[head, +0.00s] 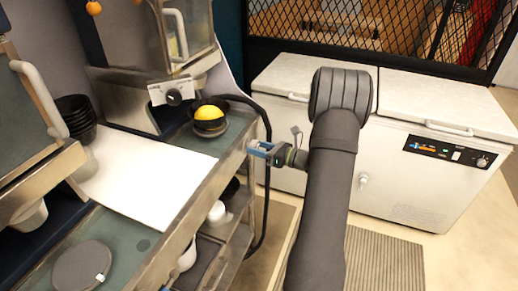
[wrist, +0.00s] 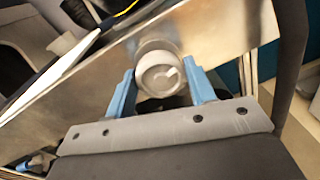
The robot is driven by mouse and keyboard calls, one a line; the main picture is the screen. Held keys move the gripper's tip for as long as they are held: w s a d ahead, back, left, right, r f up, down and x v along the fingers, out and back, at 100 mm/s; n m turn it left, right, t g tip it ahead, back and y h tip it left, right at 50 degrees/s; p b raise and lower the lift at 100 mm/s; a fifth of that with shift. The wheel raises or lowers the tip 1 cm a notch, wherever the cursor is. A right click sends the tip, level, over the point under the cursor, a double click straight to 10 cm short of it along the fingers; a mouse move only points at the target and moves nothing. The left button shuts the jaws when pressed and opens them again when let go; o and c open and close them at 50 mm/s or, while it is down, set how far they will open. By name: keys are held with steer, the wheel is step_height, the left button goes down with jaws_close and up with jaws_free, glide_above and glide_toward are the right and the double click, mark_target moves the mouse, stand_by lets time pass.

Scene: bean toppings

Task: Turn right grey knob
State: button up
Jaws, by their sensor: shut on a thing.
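The grey knob (wrist: 158,76) shows in the wrist view as a round, pale dial with a light mark on its face. It sits on the metal front panel (wrist: 95,85). My gripper (wrist: 158,68) has its two blue fingers on either side of the knob and is shut on it. In the head view my gripper (head: 256,148) is at the right metal edge of the counter. The knob is hidden from that view.
A dispenser with a black knob (head: 174,97) stands at the back of the counter. A black bowl (head: 209,119) with a yellow round thing (head: 209,112) is beneath it. A white board (head: 140,172) lies on the counter. White chest freezers (head: 440,150) stand at right.

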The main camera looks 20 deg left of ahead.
steer(key=shift+m+g, duration=0.3)
steer(key=shift+m, duration=1.7)
steer(key=o, duration=1)
steer(key=shift+c, duration=0.2)
steer(key=s+d+r, duration=0.1)
steer(key=d, duration=1.6)
steer(key=shift+d, duration=0.2)
steer(key=shift+r, duration=0.1)
steer(key=d+r, duration=0.5)
steer(key=d, duration=0.2)
steer(key=shift+a+f, duration=0.1)
steer(key=shift+a, duration=0.05)
